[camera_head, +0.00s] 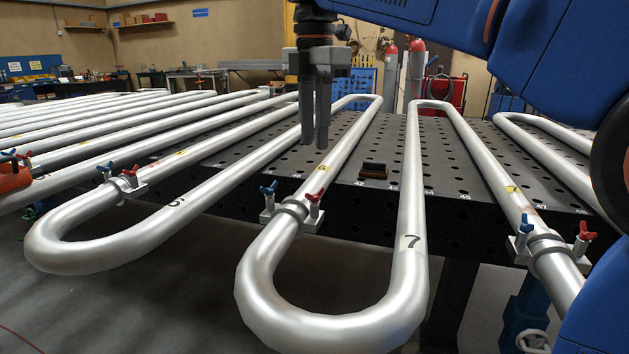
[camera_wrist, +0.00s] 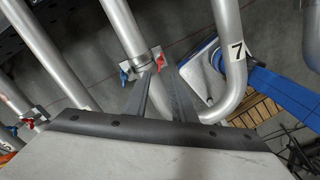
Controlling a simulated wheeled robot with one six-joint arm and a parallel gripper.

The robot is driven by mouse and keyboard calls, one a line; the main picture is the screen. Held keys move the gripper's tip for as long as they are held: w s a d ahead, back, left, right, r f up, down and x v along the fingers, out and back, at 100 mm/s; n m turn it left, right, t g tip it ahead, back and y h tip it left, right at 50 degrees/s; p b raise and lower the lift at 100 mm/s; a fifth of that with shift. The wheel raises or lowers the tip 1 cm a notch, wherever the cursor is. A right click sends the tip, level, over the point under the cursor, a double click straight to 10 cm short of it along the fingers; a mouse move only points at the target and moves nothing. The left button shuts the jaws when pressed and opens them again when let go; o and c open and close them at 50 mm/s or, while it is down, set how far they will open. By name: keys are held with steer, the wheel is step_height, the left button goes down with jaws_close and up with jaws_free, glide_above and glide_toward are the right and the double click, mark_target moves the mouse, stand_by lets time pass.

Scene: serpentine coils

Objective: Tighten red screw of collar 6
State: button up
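The middle collar (camera_head: 291,207) clamps the pipe just left of the bend marked 7. It has a blue screw (camera_head: 268,188) on its left and a red screw (camera_head: 315,197) on its right. No number 6 is readable on it. My gripper (camera_head: 315,146) points down above this collar, apart from it, its two fingers open and empty. In the wrist view the fingers (camera_wrist: 157,71) reach toward the collar (camera_wrist: 142,63), with the red screw (camera_wrist: 161,60) just beyond the tips. The blue screw (camera_wrist: 124,77) is left of the fingers there.
Other collars with blue and red screws sit on the left pipe (camera_head: 121,184) and right pipe (camera_head: 547,243). Silver pipes run on both sides of the gripper. A small dark block (camera_head: 373,170) lies on the perforated table (camera_head: 452,190). My arm covers the upper right.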

mark_target(315, 195)
step_height(315, 195, down, 10)
steer(key=shift+f, duration=0.2)
stand_by(0.3)
jaws_close()
